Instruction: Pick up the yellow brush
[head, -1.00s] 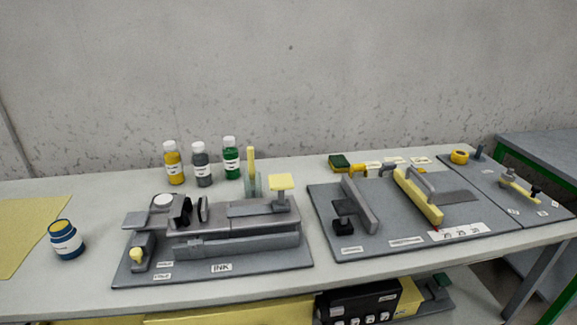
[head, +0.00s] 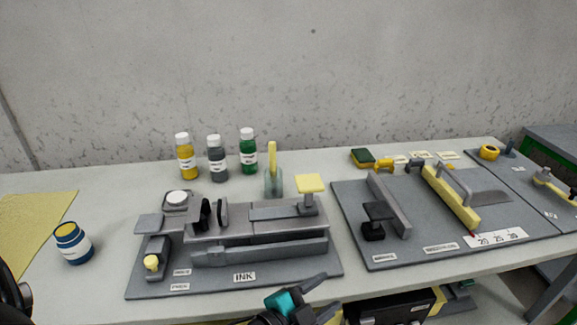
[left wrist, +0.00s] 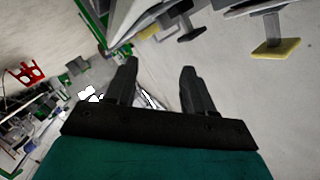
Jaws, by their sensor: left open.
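The yellow brush (head: 272,156) stands upright in a clear glass jar (head: 273,185) behind the ink device; its lower end is blurred by the glass. My left gripper (head: 312,298) is at the bottom of the head view, at the table's front edge, well in front of the brush and apart from it. In the left wrist view its two dark fingers (left wrist: 156,82) are spread, with nothing between them. I cannot make out the brush in that view. My right gripper is not in view.
The ink device (head: 260,250) with a yellow pad (head: 311,183) stands between my left gripper and the jar. Several paint bottles (head: 217,160) stand left of the jar. A board with tools (head: 400,248) lies to the right. A blue pot (head: 72,245) stands at the left.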

